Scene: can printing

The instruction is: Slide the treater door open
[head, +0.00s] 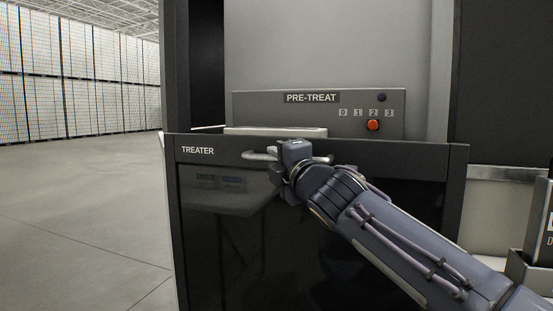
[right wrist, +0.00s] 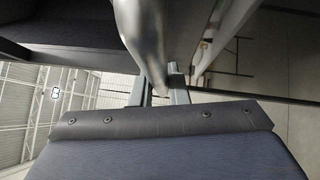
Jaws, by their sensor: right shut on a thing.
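The treater door (head: 230,240) is a dark glossy panel with a grey frame and the label TREATER at its upper left. Its top edge stands below the PRE-TREAT panel. A light metal bar handle (head: 262,155) runs along the door's upper part. My right gripper (head: 291,155) is at the handle and shut on it. In the right wrist view the two fingers (right wrist: 159,88) reach up to the pale handle bar (right wrist: 145,35). The gripper hides the middle of the handle. My left gripper is not in view.
The PRE-TREAT panel (head: 318,112) has a red-orange button (head: 373,125) and digits 0 to 3. A pale tray-like surface (head: 275,131) shows behind the door's top edge. A grey bin (head: 533,270) stands at the lower right. Open floor (head: 80,220) lies at left.

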